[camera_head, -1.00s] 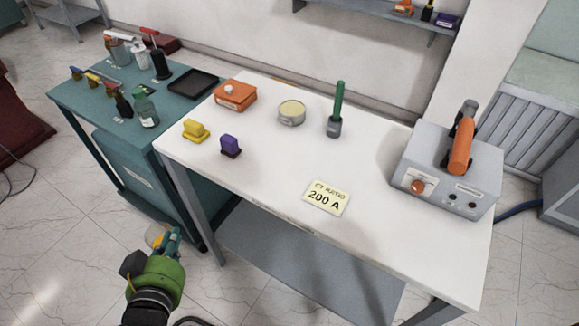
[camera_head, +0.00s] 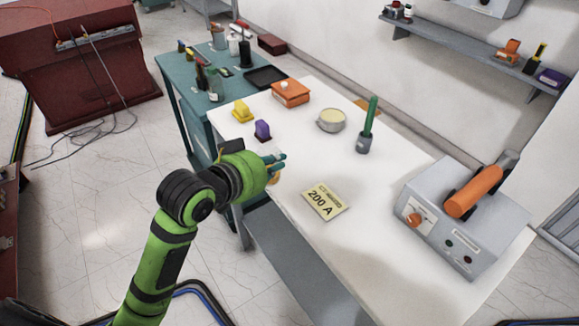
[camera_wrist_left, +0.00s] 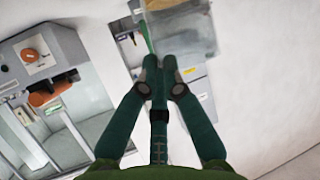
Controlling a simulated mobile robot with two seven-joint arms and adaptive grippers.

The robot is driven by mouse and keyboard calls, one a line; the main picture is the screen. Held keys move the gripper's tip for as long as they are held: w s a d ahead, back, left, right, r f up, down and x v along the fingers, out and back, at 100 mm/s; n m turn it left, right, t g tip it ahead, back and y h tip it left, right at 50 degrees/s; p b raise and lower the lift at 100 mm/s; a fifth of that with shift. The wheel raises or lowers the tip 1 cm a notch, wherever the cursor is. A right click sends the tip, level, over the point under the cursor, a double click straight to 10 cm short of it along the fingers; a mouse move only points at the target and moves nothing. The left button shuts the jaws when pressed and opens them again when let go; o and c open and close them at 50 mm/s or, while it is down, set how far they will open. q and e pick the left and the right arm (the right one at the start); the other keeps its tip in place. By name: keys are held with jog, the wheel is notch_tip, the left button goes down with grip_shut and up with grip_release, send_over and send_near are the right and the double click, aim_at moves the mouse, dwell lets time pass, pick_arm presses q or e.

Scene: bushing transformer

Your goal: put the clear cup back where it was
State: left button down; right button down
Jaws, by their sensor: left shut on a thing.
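My left gripper (camera_head: 279,164) reaches in over the white table's left front edge and is shut. A small pale, yellowish see-through piece, which I take to be the clear cup (camera_head: 275,178), shows just under its fingertips; most of it is hidden. In the left wrist view the two dark green fingers (camera_wrist_left: 160,64) come close together at their tips, and the cup cannot be made out clearly there. My right gripper is not in view.
The white table (camera_head: 290,140) holds a purple block (camera_head: 262,130), yellow block (camera_head: 242,111), orange box (camera_head: 290,92), round tin (camera_head: 331,120), green-handled tool (camera_head: 368,125), yellow "200 A" card (camera_head: 324,201) and grey device (camera_head: 465,220). A teal bench (camera_head: 180,75) adjoins at left.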

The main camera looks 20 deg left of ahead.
pick_arm(q)
jog(key=r, duration=0.1)
jog(key=w+r+h, duration=0.1)
jog(key=shift+r+m, duration=0.3)
jog(key=shift+r, duration=0.1)
jog(key=shift+d+r+g, duration=0.15)
jog(key=shift+r+g, duration=0.15)
jog(key=shift+w, duration=0.2)
jog(key=w+f+p, duration=0.1)
jog(key=w+f, duration=0.4)
jog(key=w+f+p, duration=0.1)
jog(key=w+f, duration=0.4)
jog(key=w, duration=0.1)
jog(key=shift+w+f+p, duration=0.1)
jog(key=shift+f+p, duration=0.2)
